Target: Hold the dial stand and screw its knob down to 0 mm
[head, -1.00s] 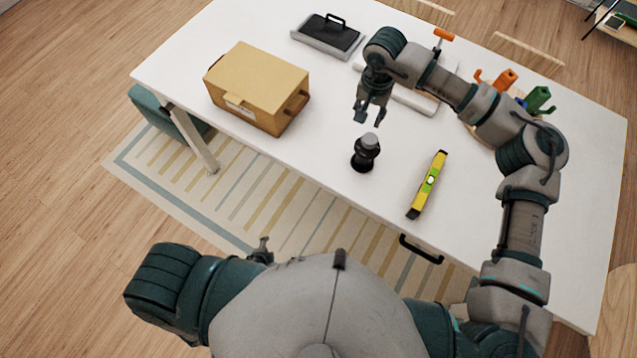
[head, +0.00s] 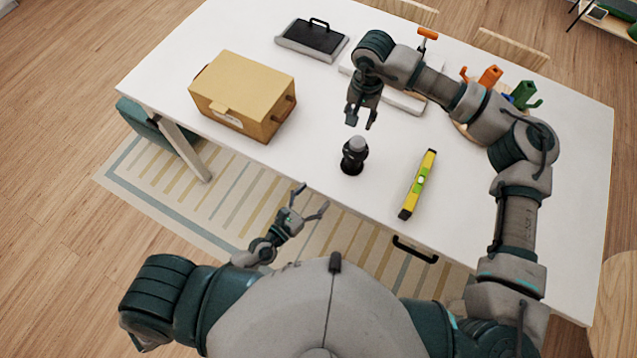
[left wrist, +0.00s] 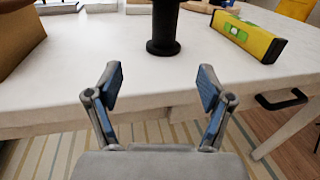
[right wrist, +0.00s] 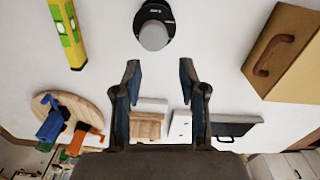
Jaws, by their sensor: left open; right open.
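The dial stand (head: 352,164) is a black upright post with a round base on the white table, near its front edge. Its grey knob (head: 357,143) is on top; the knob also shows from above in the right wrist view (right wrist: 153,35). The black stand shows in the left wrist view (left wrist: 163,30), its top cut off. My right gripper (head: 361,122) is open, pointing down, above and just behind the knob, apart from it. My left gripper (head: 312,202) is open and empty in front of the table edge, short of the stand. The dial reading is too small to read.
A yellow level (head: 418,184) lies right of the stand. A cardboard-coloured box (head: 243,93) stands to the left. A black-topped tray (head: 311,38) is at the back. Orange and green tools (head: 524,95) stand at the right. The table around the stand is clear.

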